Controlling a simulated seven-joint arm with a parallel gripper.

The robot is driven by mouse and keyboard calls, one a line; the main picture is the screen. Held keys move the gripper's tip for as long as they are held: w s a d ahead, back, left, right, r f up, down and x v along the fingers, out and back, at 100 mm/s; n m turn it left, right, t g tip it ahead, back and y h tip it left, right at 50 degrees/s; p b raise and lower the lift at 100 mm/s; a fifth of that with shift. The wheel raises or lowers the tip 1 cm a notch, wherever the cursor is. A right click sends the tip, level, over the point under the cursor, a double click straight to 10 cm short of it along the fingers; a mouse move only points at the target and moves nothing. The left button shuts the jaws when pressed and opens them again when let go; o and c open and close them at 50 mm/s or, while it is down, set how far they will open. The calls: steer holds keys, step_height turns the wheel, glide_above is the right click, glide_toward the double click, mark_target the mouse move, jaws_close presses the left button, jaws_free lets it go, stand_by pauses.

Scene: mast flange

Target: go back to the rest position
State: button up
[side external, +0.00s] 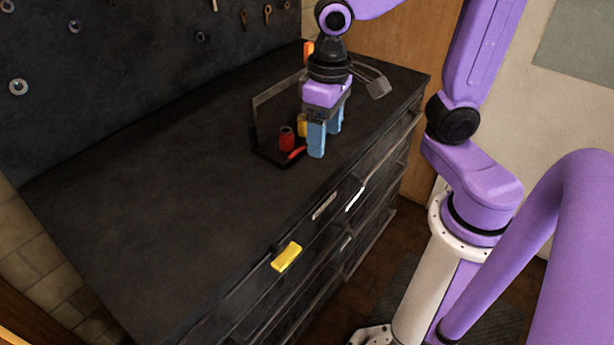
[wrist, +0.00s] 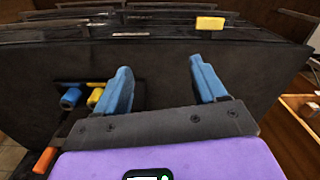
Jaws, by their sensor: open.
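My gripper (side external: 326,140) has two blue fingers and a purple body. It points down over the right part of the dark workbench, beside a small black tray with a handle (side external: 254,120). In the wrist view the fingers of my gripper (wrist: 163,80) stand apart, with only the dark bench top between them. Nothing is held. Whether the fingertips touch the bench or the tray, I cannot tell.
The tray holds a red cylinder (side external: 286,139) and a yellow piece (side external: 302,125); a blue cylinder (wrist: 70,98) shows in the wrist view. The bench's left part is clear. A pegboard (side external: 120,60) stands behind.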

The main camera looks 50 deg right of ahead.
steer(key=s+d+f+n, duration=0.2)
steer(key=s+n, duration=0.8)
steer(key=s, duration=0.2)
steer(key=shift+f, duration=0.3)
